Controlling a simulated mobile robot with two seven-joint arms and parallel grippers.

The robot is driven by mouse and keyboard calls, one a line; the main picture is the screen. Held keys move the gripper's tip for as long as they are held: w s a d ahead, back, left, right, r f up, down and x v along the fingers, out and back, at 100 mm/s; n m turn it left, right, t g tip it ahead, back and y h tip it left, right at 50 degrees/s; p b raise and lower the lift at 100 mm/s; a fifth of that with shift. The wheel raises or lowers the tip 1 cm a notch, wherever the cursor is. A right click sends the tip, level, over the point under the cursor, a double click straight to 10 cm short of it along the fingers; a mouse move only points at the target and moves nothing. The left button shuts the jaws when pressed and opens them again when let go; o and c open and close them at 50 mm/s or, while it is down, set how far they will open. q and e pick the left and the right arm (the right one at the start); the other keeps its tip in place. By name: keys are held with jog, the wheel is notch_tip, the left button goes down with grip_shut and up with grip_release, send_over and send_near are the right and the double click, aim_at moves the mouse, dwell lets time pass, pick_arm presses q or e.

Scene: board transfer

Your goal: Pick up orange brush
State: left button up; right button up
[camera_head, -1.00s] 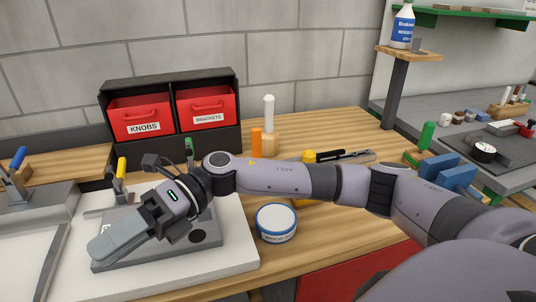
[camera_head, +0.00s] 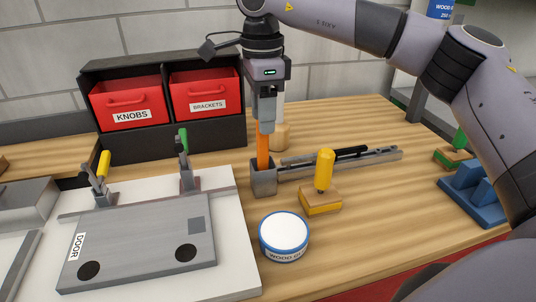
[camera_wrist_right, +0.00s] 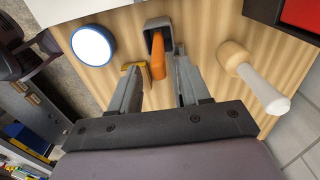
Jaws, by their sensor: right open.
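The orange brush (camera_head: 263,146) stands upright with its lower end in a small grey holder (camera_head: 263,178) on the wooden bench. My right gripper (camera_head: 265,119) points down from above, over the top of the brush handle. In the right wrist view the orange handle (camera_wrist_right: 157,62) shows between the two open fingers of my right gripper (camera_wrist_right: 160,82), apart from both. The grey holder (camera_wrist_right: 158,24) lies beyond the fingertips there. The part of the brush inside the holder is hidden. My left gripper is not in view.
A yellow-handled tool (camera_head: 324,172) and a wood-oil tin (camera_head: 284,237) stand near the holder. A white-handled wooden tool (camera_head: 281,135) is close behind. Long metal rails (camera_head: 350,163) lie right. The clamped grey door board (camera_head: 140,240) and red bins (camera_head: 130,101) are left.

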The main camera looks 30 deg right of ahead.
aim_at(263, 143)
notch_tip(263, 143, down, 7)
jog(key=shift+a+r+p, duration=0.1)
jog(key=shift+p, duration=0.25)
grip_shut()
